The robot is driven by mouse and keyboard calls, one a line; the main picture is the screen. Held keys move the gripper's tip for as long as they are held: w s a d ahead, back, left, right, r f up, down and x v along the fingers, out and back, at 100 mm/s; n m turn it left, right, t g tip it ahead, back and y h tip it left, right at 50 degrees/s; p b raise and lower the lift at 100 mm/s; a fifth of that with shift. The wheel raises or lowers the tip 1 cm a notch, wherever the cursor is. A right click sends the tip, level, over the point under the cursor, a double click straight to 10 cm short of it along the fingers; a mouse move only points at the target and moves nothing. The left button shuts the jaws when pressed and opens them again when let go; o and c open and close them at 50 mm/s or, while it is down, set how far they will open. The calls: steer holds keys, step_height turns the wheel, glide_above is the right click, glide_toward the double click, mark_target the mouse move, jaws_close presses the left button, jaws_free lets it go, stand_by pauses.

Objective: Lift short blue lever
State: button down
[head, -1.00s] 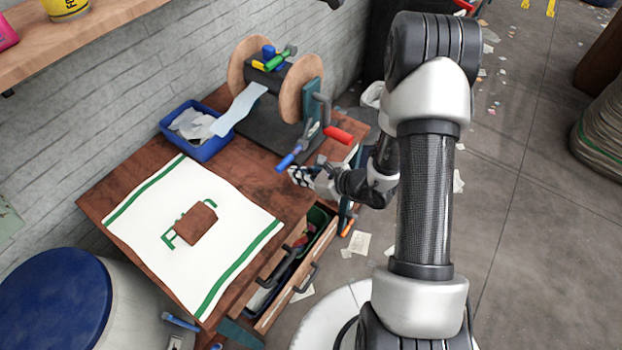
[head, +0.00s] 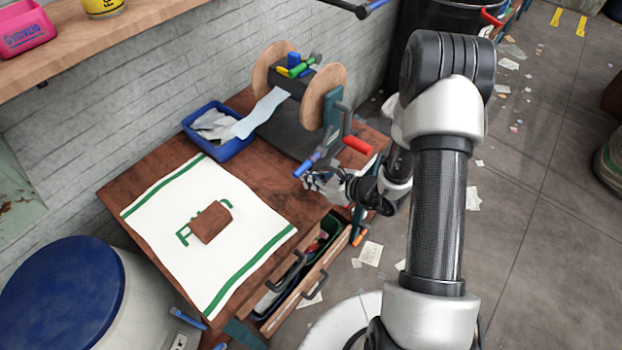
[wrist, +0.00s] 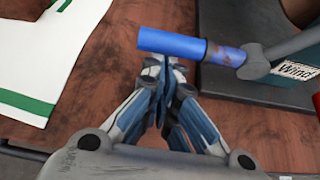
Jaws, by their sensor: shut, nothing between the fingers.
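The short blue lever (head: 308,163) sticks out from the front of the reel machine, pointing down and left in the head view. In the wrist view the blue lever (wrist: 172,44) lies across the top middle, with a dark band and a grey link at its right end. My gripper (wrist: 163,62) is shut and empty, its fingertips at or just under the lever's left part; I cannot tell if they touch. In the head view my gripper (head: 318,181) is just below the lever, partly hidden by my arm.
The reel machine (head: 266,58) also has a red-handled crank (head: 357,145). A blue bin (head: 235,149) with paper and a white-green cloth (head: 250,240) with a brown block (head: 211,223) are on the table. An open drawer (head: 300,284) is below. A "Wind" label (wrist: 296,69) is beside the lever.

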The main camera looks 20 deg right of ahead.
mark_target(315, 158)
steer(key=shift+r, duration=0.2)
step_height(315, 158, up, 2)
steer(key=p, duration=0.2)
steer(key=m+y+p, duration=0.1)
steer(key=p, duration=0.1)
steer(key=shift+r+m+g+y, duration=0.25)
steer(key=shift+m+g+y, duration=0.05)
steer(key=shift+g, duration=0.1)
steer(key=shift+w+d+r+m+g+y+p, duration=0.25)
steer(key=shift+d+r+m+y+p, duration=0.1)
steer(key=shift+r+m+y+p, duration=0.45)
steer(key=shift+w+d+r+m+g+y+p, duration=0.3)
steer(key=shift+r+m+y+p, duration=0.25)
steer(key=shift+r+m+p, duration=0.4)
steer(key=shift+w+d+r+m+g+y+p, duration=0.25)
steer(key=shift+d+r+m+y+p, duration=0.25)
steer(key=shift+r, duration=0.6)
steer(key=shift+r, duration=0.1)
